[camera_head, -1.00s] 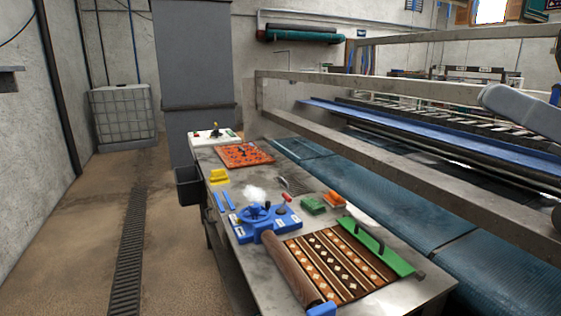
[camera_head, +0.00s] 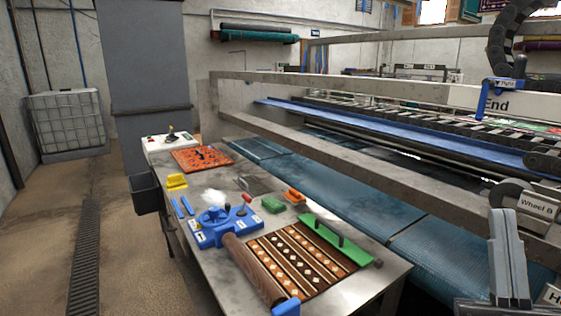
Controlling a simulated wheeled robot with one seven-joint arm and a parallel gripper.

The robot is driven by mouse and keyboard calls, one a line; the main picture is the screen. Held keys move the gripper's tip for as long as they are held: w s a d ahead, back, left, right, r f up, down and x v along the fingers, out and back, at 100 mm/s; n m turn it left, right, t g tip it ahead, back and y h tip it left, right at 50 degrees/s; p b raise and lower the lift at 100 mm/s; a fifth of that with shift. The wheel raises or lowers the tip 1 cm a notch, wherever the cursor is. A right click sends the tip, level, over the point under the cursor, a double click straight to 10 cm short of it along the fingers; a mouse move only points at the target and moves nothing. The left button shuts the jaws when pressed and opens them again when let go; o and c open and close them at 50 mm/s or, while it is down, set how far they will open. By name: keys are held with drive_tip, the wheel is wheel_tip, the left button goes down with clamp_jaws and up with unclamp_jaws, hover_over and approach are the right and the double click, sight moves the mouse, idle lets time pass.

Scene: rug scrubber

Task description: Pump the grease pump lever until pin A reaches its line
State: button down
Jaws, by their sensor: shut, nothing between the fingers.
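My gripper (camera_head: 507,214) is at the lower right of the head view. Its two grey fingers point up in the picture and lie together with nothing between them. It is in front of the frame of the large machine, beside a sign reading "Wheel B" (camera_head: 536,205). I cannot make out the grease pump, its lever, pin A or its line in this view. Part of the machine is hidden behind my gripper and cut off by the right edge.
A steel table (camera_head: 345,298) carries a patterned rug piece (camera_head: 296,257), a blue labelled device (camera_head: 222,228) and several small items. A long concrete rail (camera_head: 390,163) and a blue mesh belt (camera_head: 355,205) run along the machine. Open floor (camera_head: 125,235) lies to the left.

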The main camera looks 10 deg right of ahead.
drive_tip(key=s+a+f+m+g+y, duration=0.1)
drive_tip(key=s+a+f+m+g, duration=0.2)
drive_tip(key=f, duration=0.7)
drive_tip(key=s+a+f+m+g+y, duration=0.15)
drive_tip(key=s+f+g, duration=0.25)
drive_tip(key=f, duration=0.6)
drive_tip(key=s+a+f+n+g+y, duration=0.2)
drive_tip(key=s+a+f+y, duration=0.1)
drive_tip(key=s+f, duration=0.3)
drive_tip(key=s+a+f+n+g+y, duration=0.2)
drive_tip(key=s+f, duration=0.4)
drive_tip(key=s, duration=0.3)
drive_tip(key=shift+s+a+f+g+y, duration=0.3)
drive_tip(key=shift+a+g+y, duration=0.4)
drive_tip(key=shift+a, duration=0.4)
drive_tip(key=shift+d, duration=0.1)
